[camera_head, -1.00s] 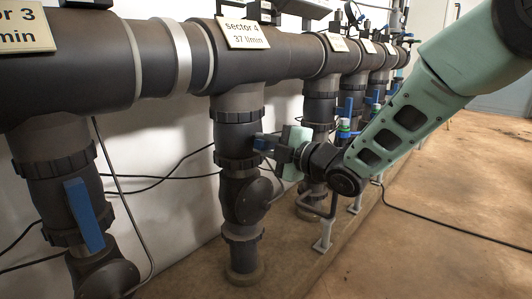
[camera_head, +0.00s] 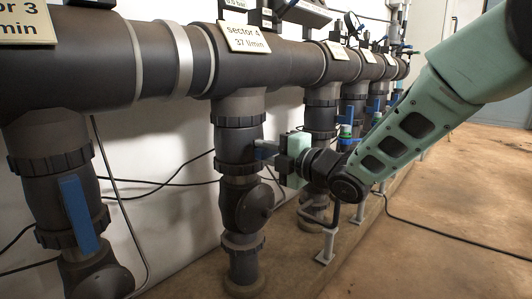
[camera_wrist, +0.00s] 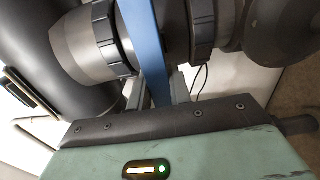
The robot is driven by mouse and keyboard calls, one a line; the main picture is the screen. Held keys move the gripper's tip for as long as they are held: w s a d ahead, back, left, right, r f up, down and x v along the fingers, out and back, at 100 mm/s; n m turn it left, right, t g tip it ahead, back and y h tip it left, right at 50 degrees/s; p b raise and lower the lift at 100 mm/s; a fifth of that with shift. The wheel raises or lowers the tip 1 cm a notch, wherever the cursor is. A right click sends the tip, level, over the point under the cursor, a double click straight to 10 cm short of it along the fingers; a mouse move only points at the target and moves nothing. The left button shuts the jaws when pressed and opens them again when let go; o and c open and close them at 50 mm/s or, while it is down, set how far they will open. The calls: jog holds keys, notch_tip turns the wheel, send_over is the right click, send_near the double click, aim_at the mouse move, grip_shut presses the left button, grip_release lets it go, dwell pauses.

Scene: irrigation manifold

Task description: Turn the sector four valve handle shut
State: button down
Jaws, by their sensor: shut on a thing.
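The sector four valve (camera_head: 236,150) is a dark grey body on the branch pipe below the plate reading "sector 4, 37 l/min" (camera_head: 245,38). Its blue handle (camera_head: 262,151) points out sideways towards my gripper (camera_head: 272,150), which comes from the right. In the wrist view the flat blue handle (camera_wrist: 145,45) runs across the pipe's axis, down between the two fingers of my gripper (camera_wrist: 155,97). My gripper is shut on the handle's outer part. The handle's tip is hidden by my gripper's body.
The sector three valve's blue handle (camera_head: 78,213) lies along its pipe at the left. More branch pipes with blue handles (camera_head: 345,112) stand behind my arm. A support post (camera_head: 328,243) stands below my wrist. A cable (camera_head: 440,238) crosses the open floor at right.

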jog(key=c, duration=1.3)
grip_release()
jog(key=shift+d, duration=0.1)
jog(key=p+v, duration=0.5)
jog(key=v, duration=1.2)
jog(key=shift+s+d+f, duration=0.15)
jog(key=shift+p, duration=0.3)
